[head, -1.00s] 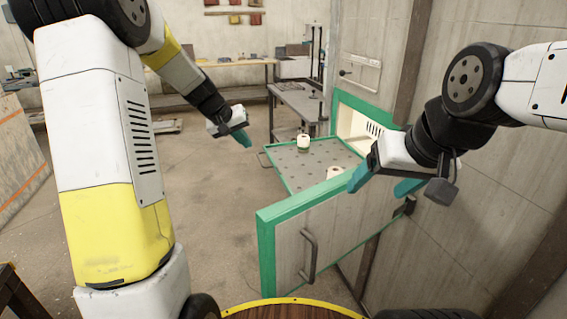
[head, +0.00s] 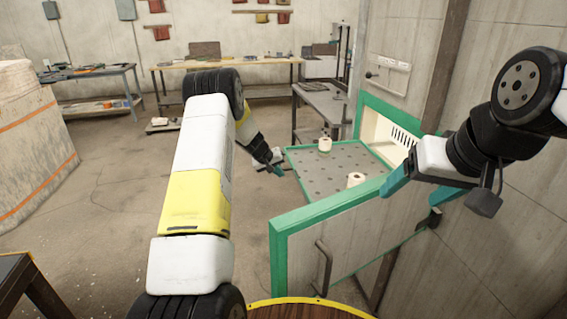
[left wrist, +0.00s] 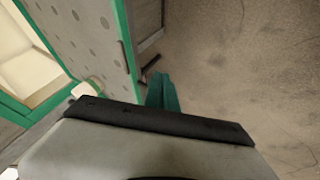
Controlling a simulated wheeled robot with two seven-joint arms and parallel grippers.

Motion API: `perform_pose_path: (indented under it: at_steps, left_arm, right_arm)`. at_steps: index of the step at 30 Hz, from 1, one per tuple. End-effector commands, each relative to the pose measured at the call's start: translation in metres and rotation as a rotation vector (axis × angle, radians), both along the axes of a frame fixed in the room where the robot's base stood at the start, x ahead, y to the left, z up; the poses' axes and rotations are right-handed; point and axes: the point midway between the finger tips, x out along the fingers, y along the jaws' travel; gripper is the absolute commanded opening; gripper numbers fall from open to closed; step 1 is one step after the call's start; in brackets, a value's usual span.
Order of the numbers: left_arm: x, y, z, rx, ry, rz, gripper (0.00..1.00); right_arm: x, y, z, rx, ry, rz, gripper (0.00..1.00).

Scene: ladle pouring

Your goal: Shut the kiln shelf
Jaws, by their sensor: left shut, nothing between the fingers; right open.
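The kiln shelf (head: 322,170) is a grey perforated tray with a green rim, pulled out of the kiln opening (head: 385,135). Two pale pots, a far pot (head: 324,145) and a near pot (head: 356,179), stand on it. My left gripper (head: 275,168) is shut and empty, beside the shelf's outer left edge. In the left wrist view its teal fingers (left wrist: 162,92) are together, close to the shelf (left wrist: 92,30) and a dark bar-like handle (left wrist: 151,66). Whether they touch it I cannot tell. My right gripper (head: 395,180) is open, above the kiln door's top edge.
The kiln door (head: 345,240), green-edged with a bar handle (head: 325,268), stands swung open in front of the shelf. A grey side table (head: 322,103) stands behind the shelf. A wrapped block (head: 32,145) stands far left. The floor left of the shelf is clear.

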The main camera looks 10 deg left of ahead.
Motion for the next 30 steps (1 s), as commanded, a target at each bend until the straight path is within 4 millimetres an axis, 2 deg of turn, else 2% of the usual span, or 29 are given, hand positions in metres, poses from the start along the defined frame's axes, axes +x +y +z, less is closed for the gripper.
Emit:
perform_pose_path:
  at_steps: [2, 6, 12, 30]
  left_arm:
    - [0.008, -0.005, -0.015, 0.001, 0.002, -0.001, 0.0]
    - [0.017, -0.026, -0.012, 0.003, -0.001, -0.004, 0.0]
    - [0.022, -0.039, -0.011, 0.001, -0.001, -0.001, 0.0]
    - [0.025, -0.04, -0.011, 0.0, 0.001, -0.001, 0.0]
  right_arm:
    - [0.0, 0.0, 0.0, 0.0, 0.0, 0.0, 0.74]
    - [0.0, 0.0, 0.0, 0.0, 0.0, 0.0, 0.74]
    - [0.0, 0.0, 0.0, 0.0, 0.0, 0.0, 0.74]
    - [0.0, 0.0, 0.0, 0.0, 0.0, 0.0, 0.74]
